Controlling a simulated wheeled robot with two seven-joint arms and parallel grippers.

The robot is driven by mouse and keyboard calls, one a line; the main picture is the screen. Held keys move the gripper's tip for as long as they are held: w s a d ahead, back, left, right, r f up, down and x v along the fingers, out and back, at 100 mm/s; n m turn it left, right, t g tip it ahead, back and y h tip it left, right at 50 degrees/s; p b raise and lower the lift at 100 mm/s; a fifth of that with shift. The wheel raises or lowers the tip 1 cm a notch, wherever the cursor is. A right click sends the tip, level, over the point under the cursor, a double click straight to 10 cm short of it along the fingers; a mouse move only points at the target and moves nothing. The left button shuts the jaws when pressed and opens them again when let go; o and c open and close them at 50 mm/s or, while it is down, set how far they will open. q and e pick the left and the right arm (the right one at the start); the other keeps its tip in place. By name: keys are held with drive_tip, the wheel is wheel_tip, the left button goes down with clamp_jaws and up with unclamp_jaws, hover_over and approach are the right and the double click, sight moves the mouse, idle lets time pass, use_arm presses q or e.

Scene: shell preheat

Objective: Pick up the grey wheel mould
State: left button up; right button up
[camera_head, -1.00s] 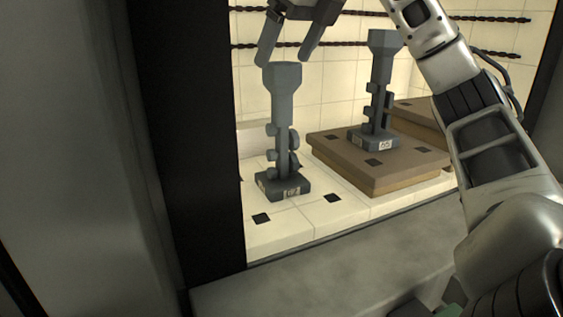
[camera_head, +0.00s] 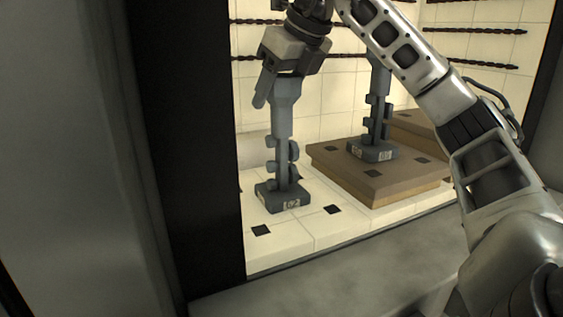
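A grey mould (camera_head: 281,151) stands upright on the tiled floor of the lit chamber, with a square labelled base, a stem with rounded lobes and a wider top. A similar grey mould (camera_head: 377,112) stands upright on the brown slab to the right; my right arm covers its top. My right gripper (camera_head: 279,97) points down at the top of the nearer mould. One finger shows just left of that top; the other is mostly hidden. The fingers look open, and contact is unclear. My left gripper is not in view.
The brown slab (camera_head: 349,174) lies right of the nearer mould, with another slab (camera_head: 415,127) behind it. Dark twisted rods (camera_head: 474,29) run along the tiled walls. A dark door post (camera_head: 190,150) borders the opening on the left, and a grey ledge (camera_head: 330,272) runs in front.

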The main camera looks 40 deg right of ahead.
drive_tip(key=shift+c, duration=1.3)
drive_tip(key=shift+r, duration=0.15)
